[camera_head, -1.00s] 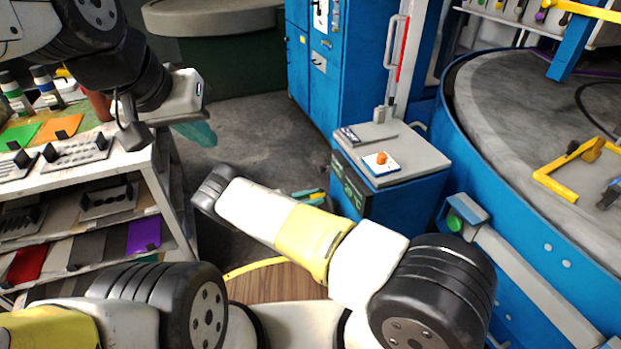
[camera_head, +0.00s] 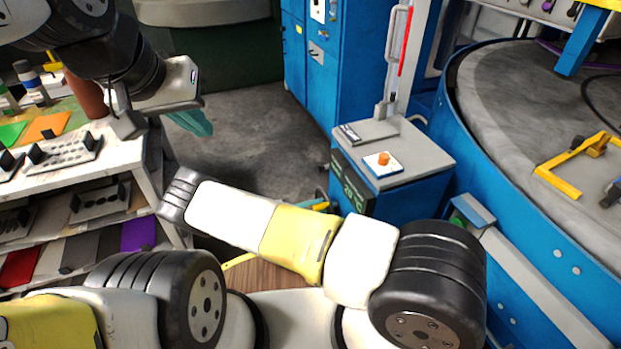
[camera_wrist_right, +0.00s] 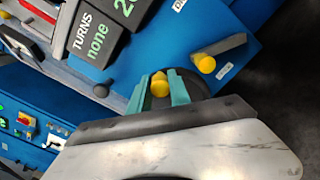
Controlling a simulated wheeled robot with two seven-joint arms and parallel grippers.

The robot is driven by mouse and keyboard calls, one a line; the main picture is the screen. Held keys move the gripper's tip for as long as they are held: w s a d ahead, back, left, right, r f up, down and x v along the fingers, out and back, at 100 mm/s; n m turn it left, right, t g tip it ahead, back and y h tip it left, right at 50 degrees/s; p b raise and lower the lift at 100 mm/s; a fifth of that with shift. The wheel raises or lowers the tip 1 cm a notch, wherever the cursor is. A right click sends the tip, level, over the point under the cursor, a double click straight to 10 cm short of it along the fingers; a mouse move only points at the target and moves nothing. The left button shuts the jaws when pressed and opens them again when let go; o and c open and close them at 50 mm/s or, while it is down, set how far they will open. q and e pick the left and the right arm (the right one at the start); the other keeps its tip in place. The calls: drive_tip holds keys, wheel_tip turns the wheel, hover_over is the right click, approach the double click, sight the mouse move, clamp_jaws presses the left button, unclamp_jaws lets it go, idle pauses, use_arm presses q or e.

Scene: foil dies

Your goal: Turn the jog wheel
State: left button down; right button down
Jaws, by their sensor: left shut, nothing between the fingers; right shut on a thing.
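The jog wheel (camera_wrist_right: 196,84) shows in the right wrist view as a dark round disc on a blue panel, partly hidden behind my gripper. Its yellow knob (camera_wrist_right: 160,86) sits between the teal fingers of my right gripper (camera_wrist_right: 160,92), which is shut on it. A display (camera_wrist_right: 98,35) beside it reads "TURNS none". In the head view my right gripper is hidden; only its arm shows. My left gripper (camera_head: 191,122) has teal fingers, is shut and empty, and hangs beside the shelf table.
Another yellow knob (camera_wrist_right: 205,64) on a grey bar is close to the wheel. A dark round knob (camera_wrist_right: 101,90) sits below the display. In the head view, a blue cabinet with an orange button (camera_head: 383,158) stands beyond my right arm. A tool shelf (camera_head: 125,150) is at the left.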

drive_tip(key=shift+s+d+f+m, duration=0.15)
drive_tip(key=shift+s+f+m, duration=0.4)
drive_tip(key=shift+m, duration=0.8)
drive_tip(key=shift+s+d+f+m, duration=0.1)
drive_tip(key=shift+s+f+m, duration=0.2)
drive_tip(key=shift+f+m, duration=0.8)
drive_tip(key=shift+s+d+f+m, duration=0.15)
drive_tip(key=shift+s+f+m, duration=0.25)
drive_tip(key=shift+m, duration=1.25)
drive_tip(key=c, duration=1.2)
unclamp_jaws()
drive_tip(key=shift+r, duration=0.1)
drive_tip(key=shift+s+a, duration=0.1)
